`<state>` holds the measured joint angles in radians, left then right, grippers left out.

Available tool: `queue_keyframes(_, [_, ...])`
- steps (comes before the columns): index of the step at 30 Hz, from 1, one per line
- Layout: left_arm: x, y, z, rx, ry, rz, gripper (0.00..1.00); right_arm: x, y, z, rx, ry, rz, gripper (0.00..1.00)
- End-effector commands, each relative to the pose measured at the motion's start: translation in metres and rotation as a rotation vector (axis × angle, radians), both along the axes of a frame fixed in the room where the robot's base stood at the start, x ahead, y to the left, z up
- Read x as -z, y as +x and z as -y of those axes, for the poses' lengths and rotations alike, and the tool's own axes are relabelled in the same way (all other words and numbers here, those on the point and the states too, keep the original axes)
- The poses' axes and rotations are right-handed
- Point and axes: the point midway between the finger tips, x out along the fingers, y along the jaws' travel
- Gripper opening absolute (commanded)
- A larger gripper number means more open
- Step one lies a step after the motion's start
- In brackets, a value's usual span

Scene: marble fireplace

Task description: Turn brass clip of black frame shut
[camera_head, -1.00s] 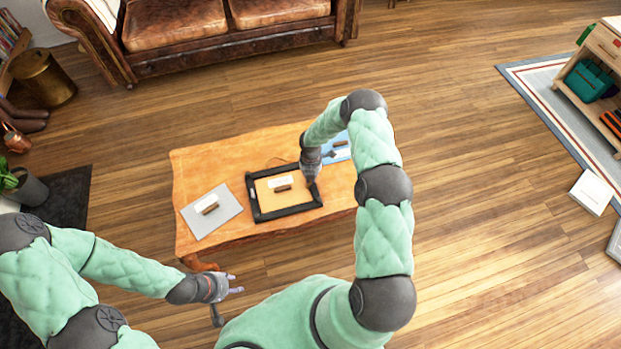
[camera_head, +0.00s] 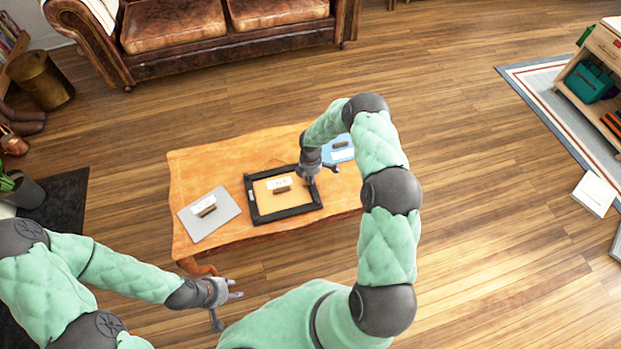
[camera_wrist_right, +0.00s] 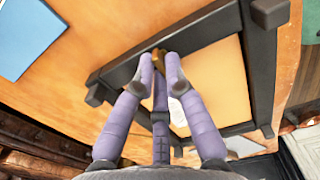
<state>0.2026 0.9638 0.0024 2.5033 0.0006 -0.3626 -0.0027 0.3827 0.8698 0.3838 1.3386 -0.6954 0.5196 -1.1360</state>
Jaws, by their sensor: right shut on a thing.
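The black frame (camera_head: 284,213) lies flat on the wooden table, with a tan panel (camera_head: 268,206) inside it. In the right wrist view its dark bar (camera_wrist_right: 205,32) runs just beyond my fingers. A brass clip (camera_wrist_right: 159,53) shows at that bar, partly hidden by my fingertips. My right gripper (camera_head: 313,180) is at the frame's right side, and in its wrist view the fingers (camera_wrist_right: 160,70) close around the clip. My left gripper (camera_head: 227,305) is open and empty, off the table's front edge.
A grey panel with a handle (camera_head: 222,222) lies left of the frame on the table (camera_head: 215,165). A blue panel (camera_head: 340,155) lies to the right, partly behind my right arm. A leather sofa (camera_head: 240,35) stands behind. Open floor surrounds the table.

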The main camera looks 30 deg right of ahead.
Motion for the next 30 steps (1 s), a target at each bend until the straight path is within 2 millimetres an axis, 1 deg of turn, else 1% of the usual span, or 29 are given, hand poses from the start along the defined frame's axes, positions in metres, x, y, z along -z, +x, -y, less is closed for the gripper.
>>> queue_keyframes(6, [0.0011,0.0,0.0,0.0,0.0,0.0,0.4,-0.0007,0.0007,0.0009,0.035,-0.001,0.002,0.0])
queue_keyframes(18, [0.0011,0.0,0.0,0.0,0.0,0.0,0.4,-0.0008,0.0006,0.0009,0.039,-0.001,0.002,0.0])
queue_keyframes(19, [0.0011,0.0,0.0,0.0,0.0,0.0,0.4,-0.0008,0.0006,0.0009,0.039,-0.001,0.001,0.21])
queue_keyframes(21, [0.0011,0.0,0.0,0.0,0.0,0.0,0.4,-0.0007,0.0005,0.0008,0.039,0.0,0.001,0.37])
queue_keyframes(30, [0.0012,0.0001,0.0,0.0,0.0,0.0,0.4,-0.0005,0.0002,0.0002,0.038,0.0,0.0,0.37])
